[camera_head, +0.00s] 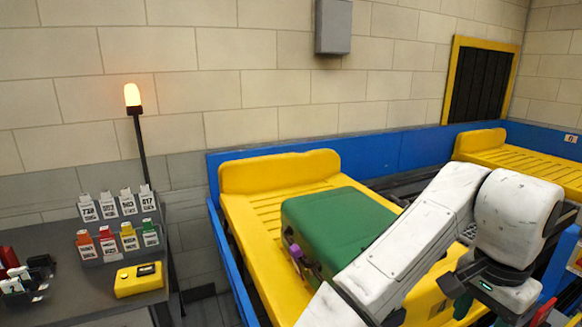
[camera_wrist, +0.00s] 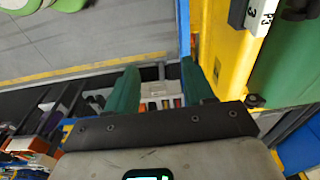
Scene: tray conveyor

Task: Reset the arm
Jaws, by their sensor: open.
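My white arm (camera_head: 405,245) reaches across the right of the head view, over the front of a yellow tray. Its elbow is bent and its end hangs down at the lower right. My gripper (camera_wrist: 159,75) shows in the wrist view with two green fingers spread apart. I see nothing held between them. Below the gap are a white thing and dark parts, blurred. In the head view the fingers are only partly visible.
A green case (camera_head: 325,220) lies in the yellow tray (camera_head: 280,172) beside my arm. Blue conveyor rails (camera_head: 395,152) run behind.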

